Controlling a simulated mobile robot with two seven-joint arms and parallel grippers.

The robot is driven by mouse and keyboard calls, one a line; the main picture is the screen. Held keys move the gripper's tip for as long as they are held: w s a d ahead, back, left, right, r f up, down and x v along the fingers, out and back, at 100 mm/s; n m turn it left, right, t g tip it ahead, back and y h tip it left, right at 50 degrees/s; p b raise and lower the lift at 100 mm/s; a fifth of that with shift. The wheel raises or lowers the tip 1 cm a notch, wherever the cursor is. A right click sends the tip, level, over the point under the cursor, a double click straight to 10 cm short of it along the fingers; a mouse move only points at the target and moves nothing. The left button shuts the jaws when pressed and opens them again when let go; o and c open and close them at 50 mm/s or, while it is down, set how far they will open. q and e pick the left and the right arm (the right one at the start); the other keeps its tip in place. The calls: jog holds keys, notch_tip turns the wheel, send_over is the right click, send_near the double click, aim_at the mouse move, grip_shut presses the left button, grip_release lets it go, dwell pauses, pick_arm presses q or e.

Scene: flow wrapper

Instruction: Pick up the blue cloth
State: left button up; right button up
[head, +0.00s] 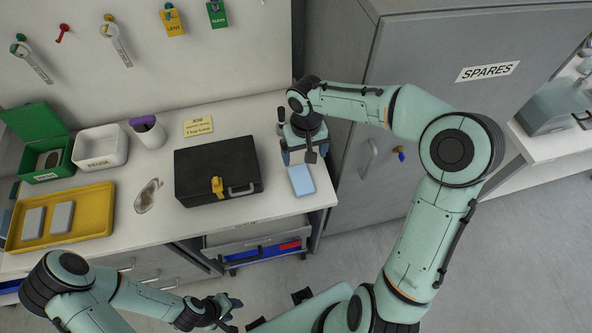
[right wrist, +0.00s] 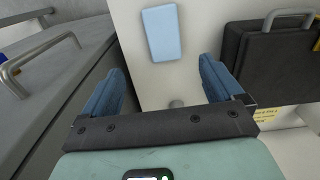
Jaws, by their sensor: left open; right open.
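The blue cloth (head: 302,181) is a light blue flat rectangle lying on the white worktop, near its right front corner. In the right wrist view the cloth (right wrist: 161,33) lies flat beyond the fingertips, roughly in line with the gap between them. My right gripper (head: 304,154) is above the worktop just behind the cloth in the head view. Its blue fingers are apart and nothing is between them in the right wrist view (right wrist: 161,68). My left gripper (head: 226,310) is open and empty, low in front of the bench and away from the cloth.
A black case (head: 218,172) with a yellow latch stands left of the cloth. The grey SPARES cabinet (head: 440,100) stands close on the right. A yellow tray (head: 92,226), white bin (head: 100,148) and green box (head: 42,152) are farther left.

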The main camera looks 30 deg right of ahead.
send_over(302, 181)
jog(key=f, duration=0.6)
jog(key=shift+d, duration=0.4)
jog(key=shift+a+f, duration=0.2)
jog(key=shift+f, duration=1.3)
jog(key=shift+a+f, duration=0.15)
jog(key=shift+f, duration=1.35)
jog(key=c, duration=1.1)
